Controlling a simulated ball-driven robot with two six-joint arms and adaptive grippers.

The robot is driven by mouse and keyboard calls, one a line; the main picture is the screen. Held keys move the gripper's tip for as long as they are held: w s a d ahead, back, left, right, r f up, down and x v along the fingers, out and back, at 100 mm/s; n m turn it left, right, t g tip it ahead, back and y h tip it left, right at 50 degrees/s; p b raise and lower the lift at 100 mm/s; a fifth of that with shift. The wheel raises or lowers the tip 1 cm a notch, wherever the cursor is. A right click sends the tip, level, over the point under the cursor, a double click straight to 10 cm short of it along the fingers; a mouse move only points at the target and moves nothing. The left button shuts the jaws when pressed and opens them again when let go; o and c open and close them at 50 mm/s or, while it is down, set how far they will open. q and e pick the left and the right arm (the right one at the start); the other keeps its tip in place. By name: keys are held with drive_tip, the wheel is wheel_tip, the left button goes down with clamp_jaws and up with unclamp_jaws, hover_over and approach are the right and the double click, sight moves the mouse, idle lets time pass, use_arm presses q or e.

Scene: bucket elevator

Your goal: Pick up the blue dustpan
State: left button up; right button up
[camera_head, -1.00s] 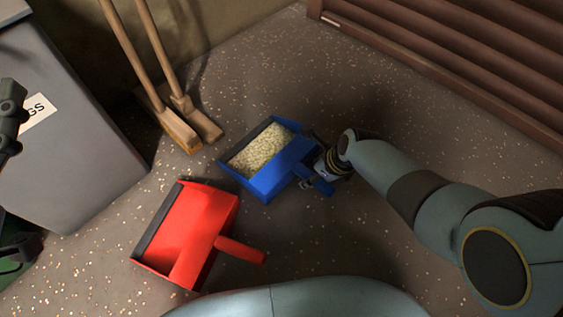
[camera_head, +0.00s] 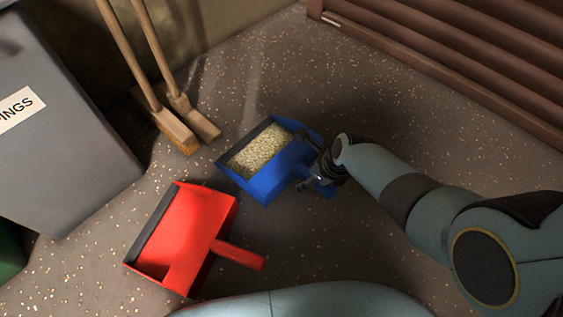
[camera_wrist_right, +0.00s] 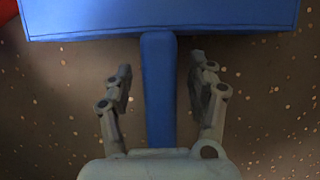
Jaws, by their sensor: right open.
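The blue dustpan (camera_head: 274,178) lies on the floor in the middle of the head view, holding a pile of pale grain-like bits (camera_head: 258,151). Its handle points toward the lower right, partly hidden by my right gripper (camera_head: 308,163). In the right wrist view the dustpan's back edge (camera_wrist_right: 160,18) spans the top, and its blue handle (camera_wrist_right: 159,90) runs down between the two fingers of my right gripper (camera_wrist_right: 160,82). The fingers are open, one on each side of the handle, with gaps to both. My left gripper is not in the head view now.
A red dustpan (camera_head: 190,235) lies to the lower left of the blue one. Two wooden brooms (camera_head: 180,118) stand by the wall. A grey bin (camera_head: 60,150) stands at left and brown slats (camera_head: 460,50) at upper right. Speckled floor is clear beyond the blue dustpan.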

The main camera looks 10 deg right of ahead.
drive_tip(key=shift+f, duration=0.25)
idle(0.4)
drive_tip(key=shift+c, duration=0.2)
clamp_jaws()
